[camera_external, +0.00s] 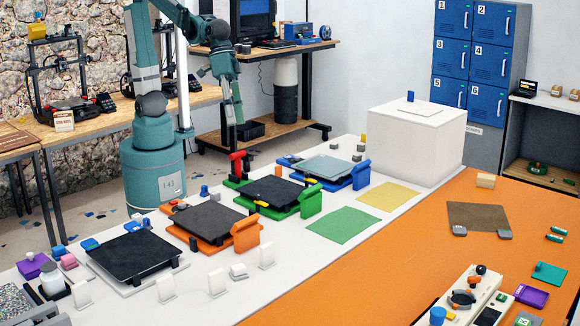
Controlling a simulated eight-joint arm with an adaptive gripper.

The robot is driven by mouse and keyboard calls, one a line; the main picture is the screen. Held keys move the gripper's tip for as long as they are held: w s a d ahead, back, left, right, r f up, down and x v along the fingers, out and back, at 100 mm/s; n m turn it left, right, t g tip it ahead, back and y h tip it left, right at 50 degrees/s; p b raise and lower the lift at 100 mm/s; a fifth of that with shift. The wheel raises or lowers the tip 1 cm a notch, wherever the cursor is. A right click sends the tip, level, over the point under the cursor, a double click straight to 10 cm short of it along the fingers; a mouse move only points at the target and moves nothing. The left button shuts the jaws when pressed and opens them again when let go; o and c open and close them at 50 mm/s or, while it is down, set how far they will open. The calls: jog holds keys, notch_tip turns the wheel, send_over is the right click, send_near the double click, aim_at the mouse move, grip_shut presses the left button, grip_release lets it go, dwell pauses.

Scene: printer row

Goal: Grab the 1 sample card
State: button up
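My gripper (237,117) hangs at the end of my raised arm, above and behind the row of small printers. It is small and dark here, and its finger opening cannot be made out. Several small white upright cards stand along the front of the white bench: one at the far left (82,293), then one (166,289), another (216,282) and one at the right (266,255). Any numbers on them are too small to read, so I cannot tell which is sample card 1. My gripper is well apart from all of them.
A white block (415,140) stands at the bench's far end. The orange table (400,255) has clear room. Numbered blue lockers (470,60) stand behind.

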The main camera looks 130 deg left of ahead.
jog(key=w+d+f+n+g+h, duration=0.1)
jog(key=w+d+f+n, duration=0.25)
jog(key=w, duration=0.45)
jog(key=w+d+f+n+g, duration=0.15)
jog(key=w+f, duration=0.25)
jog(key=w, duration=0.4)
jog(key=n+g+h, duration=0.2)
jog(key=n, duration=0.3)
send_near(267, 244)
jog(key=x, duration=0.2)
jog(key=shift+d+f+n, duration=0.4)
jog(key=shift+d+f, duration=0.05)
jog(key=shift+f, duration=0.05)
jog(key=shift+x, duration=1.3)
jog(key=shift+w, duration=0.1)
jog(key=shift+x, duration=2.55)
jog(key=shift+a+f, duration=0.1)
jog(key=shift+a, duration=0.05)
